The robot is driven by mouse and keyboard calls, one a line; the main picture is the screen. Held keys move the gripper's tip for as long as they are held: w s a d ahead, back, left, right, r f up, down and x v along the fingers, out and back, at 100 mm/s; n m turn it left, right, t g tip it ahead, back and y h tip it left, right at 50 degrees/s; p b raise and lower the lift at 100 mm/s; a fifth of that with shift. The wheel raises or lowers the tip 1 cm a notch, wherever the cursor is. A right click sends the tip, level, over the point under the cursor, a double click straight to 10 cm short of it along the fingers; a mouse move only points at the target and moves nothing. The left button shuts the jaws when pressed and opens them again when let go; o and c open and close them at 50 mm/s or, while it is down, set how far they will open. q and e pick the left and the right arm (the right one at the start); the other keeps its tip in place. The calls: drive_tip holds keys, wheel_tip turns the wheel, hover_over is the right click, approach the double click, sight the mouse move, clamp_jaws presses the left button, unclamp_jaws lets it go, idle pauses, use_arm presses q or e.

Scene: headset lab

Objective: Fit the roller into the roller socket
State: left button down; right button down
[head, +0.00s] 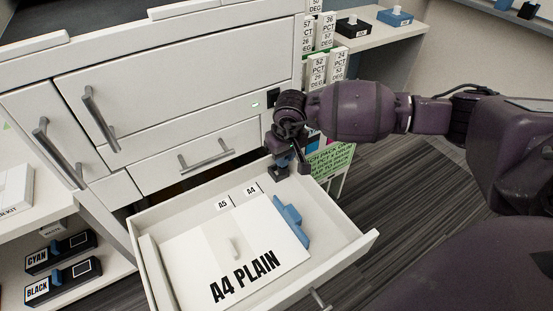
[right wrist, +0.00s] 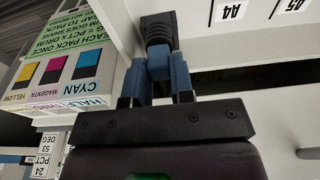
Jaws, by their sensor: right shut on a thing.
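My right gripper (head: 287,160) is at the back right corner of the open paper drawer (head: 345,250), pointing down. In the right wrist view its blue fingers (right wrist: 155,88) are shut on the blue middle part of the roller (right wrist: 158,28), whose dark ribbed end sticks out beyond the fingertips. In the head view the roller is small, dark and partly hidden by the gripper. I cannot make out the roller socket for certain; the gripper may cover it. My left gripper is not in view.
The drawer holds a white A4 PLAIN stack (head: 240,260) and a blue guide (head: 291,225). The white printer front (head: 180,75) rises behind it. A green-labelled stand (head: 333,158) is right of the gripper. Cyan and black cartridges (head: 62,278) lie on the left shelf.

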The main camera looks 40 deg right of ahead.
drive_tip(key=shift+w, duration=0.75)
drive_tip(key=f, duration=0.1)
drive_tip(key=f+b, duration=0.1)
drive_tip(key=f, duration=0.1)
drive_tip(key=shift+w+f, duration=0.1)
drive_tip(key=shift+w, duration=0.15)
drive_tip(key=shift+w+f, duration=0.1)
drive_tip(key=shift+f, duration=0.15)
drive_tip(key=shift+r, duration=0.2)
drive_tip(key=shift+d+f, duration=0.1)
drive_tip(key=shift+f, duration=0.05)
drive_tip(key=c, duration=1.4)
unclamp_jaws()
drive_tip(key=shift+f, duration=0.1)
drive_tip(key=o, duration=0.4)
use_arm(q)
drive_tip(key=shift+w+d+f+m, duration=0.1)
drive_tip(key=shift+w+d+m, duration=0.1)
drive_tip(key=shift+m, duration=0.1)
